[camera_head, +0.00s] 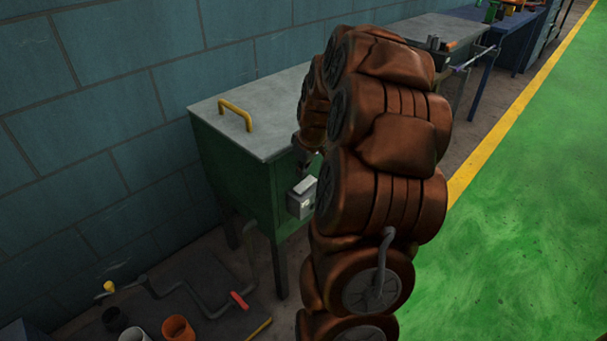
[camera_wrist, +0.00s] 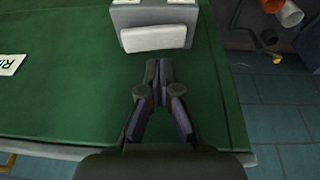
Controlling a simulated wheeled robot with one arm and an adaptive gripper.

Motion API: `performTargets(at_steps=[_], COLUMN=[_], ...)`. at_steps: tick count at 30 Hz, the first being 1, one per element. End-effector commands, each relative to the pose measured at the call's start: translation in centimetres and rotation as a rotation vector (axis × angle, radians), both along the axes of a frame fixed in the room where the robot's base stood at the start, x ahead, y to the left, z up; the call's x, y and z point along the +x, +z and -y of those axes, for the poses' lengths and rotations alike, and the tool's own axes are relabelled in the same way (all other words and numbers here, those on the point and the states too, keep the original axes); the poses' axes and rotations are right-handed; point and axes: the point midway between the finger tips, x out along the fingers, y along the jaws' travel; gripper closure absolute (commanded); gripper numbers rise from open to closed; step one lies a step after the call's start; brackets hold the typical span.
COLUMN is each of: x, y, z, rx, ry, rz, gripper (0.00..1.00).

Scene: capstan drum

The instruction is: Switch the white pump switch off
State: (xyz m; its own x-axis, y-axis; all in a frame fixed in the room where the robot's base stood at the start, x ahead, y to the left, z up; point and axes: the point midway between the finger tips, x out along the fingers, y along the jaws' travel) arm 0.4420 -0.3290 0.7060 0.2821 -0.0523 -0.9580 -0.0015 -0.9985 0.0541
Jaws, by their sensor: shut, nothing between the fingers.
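The white pump switch (camera_wrist: 153,38) is a pale rocker plate on a grey box (camera_wrist: 153,14) fixed to the green cabinet's side. In the head view the grey box (camera_head: 300,204) shows on the cabinet (camera_head: 235,165), just left of my arm. My gripper (camera_wrist: 159,66) is shut and empty in the wrist view. Its fingertips point at the lower edge of the white plate; whether they touch it I cannot tell. In the head view my gripper (camera_head: 304,156) is small and dark, just above the box and partly hidden by my arm.
The cabinet has a grey lid with a yellow handle (camera_head: 236,113). A dark tray (camera_head: 150,300) with pipes and cups lies on the floor at left. A workbench (camera_head: 450,30) stands behind my arm. Green floor on the right is clear.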

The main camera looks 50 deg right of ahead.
Motion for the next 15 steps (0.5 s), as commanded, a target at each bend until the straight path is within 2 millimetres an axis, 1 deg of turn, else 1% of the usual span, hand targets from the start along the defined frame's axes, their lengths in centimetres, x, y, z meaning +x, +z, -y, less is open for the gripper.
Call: performTargets(at_steps=[1, 12, 15], x=[0.1, -1.7, -2.1], y=[1.4, 7.5, 8.9], z=[-0.2, -2.0, -2.5], rx=[-0.002, -0.003, -0.001], ry=[0.003, 0.0, 0.001], rz=[0.002, 0.004, 0.003], gripper=[1.0, 1.0, 1.0])
